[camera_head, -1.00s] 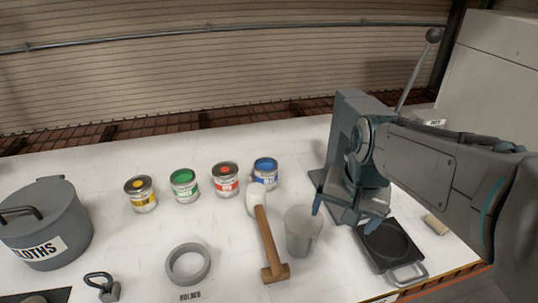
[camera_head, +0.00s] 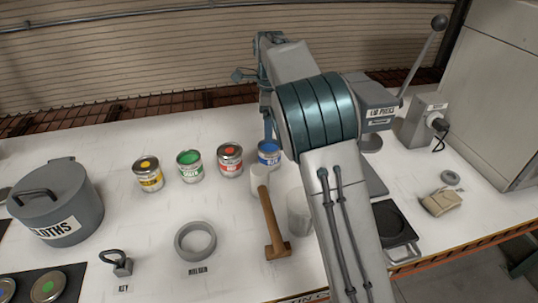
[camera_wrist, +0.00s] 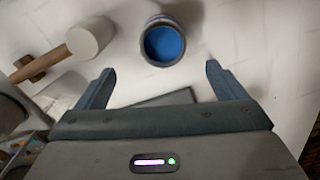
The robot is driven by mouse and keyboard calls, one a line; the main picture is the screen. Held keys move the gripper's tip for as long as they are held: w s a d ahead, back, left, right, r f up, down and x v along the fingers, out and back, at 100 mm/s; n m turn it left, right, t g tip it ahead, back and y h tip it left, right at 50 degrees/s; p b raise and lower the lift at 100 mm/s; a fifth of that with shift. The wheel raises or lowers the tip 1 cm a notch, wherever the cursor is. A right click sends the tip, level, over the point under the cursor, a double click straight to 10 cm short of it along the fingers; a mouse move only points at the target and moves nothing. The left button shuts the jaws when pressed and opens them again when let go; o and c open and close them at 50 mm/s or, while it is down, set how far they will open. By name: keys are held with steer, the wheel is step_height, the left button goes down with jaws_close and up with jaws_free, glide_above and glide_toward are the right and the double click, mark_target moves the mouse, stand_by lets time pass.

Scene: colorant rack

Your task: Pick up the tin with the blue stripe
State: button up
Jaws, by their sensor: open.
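The tin with the blue stripe (camera_head: 269,153) stands upright at the right end of a row of tins, its blue top showing. In the wrist view the blue tin (camera_wrist: 163,43) is just ahead of my gripper (camera_wrist: 155,85), centred between the fingertips but beyond them. My gripper is open and empty, one finger on each side of the view. In the head view my arm hides most of the gripper; a finger shows beside the blue tin.
Yellow (camera_head: 148,174), green (camera_head: 190,166) and red (camera_head: 230,159) tins stand to the left. A mallet (camera_head: 272,222) lies close in front of the blue tin, with a grey cup (camera_head: 298,212) beside it. The lid press (camera_head: 379,112) stands to the right.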

mark_target(269, 155)
step_height(269, 155, down, 9)
steer(key=shift+w+r, duration=0.1)
steer(key=shift+r, duration=0.1)
steer(key=shift+w+f+p, duration=0.15)
steer(key=shift+f+p, duration=0.8)
steer(key=shift+f, duration=1.65)
steer(key=c, duration=1.2)
